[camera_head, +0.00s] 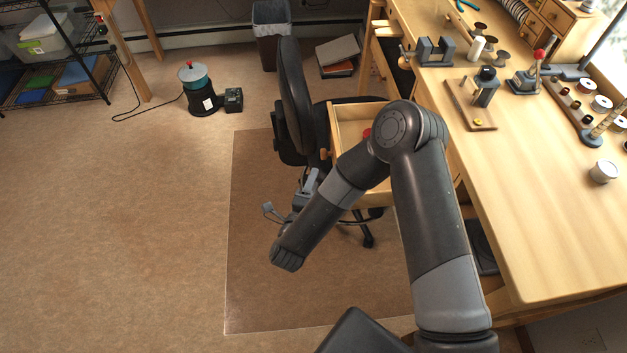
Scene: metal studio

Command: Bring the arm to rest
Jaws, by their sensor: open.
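My arm (432,215) rises from the lower right and bends at the elbow above an open wooden drawer (345,108). Its forearm slopes down to the left. My gripper (287,198) shows beyond the forearm, its grey fingers spread apart, with nothing visible between them. It hangs over the brown floor mat, left of the drawer and just in front of the black chair (293,85). The wrist hides part of the gripper. A small red thing (367,133) shows inside the drawer; the arm partly covers it.
The wooden workbench (540,220) fills the right, with tools and spools on it. A waste bin (271,20), stacked books (338,52) and a black-and-teal canister (196,88) stand on the floor behind.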

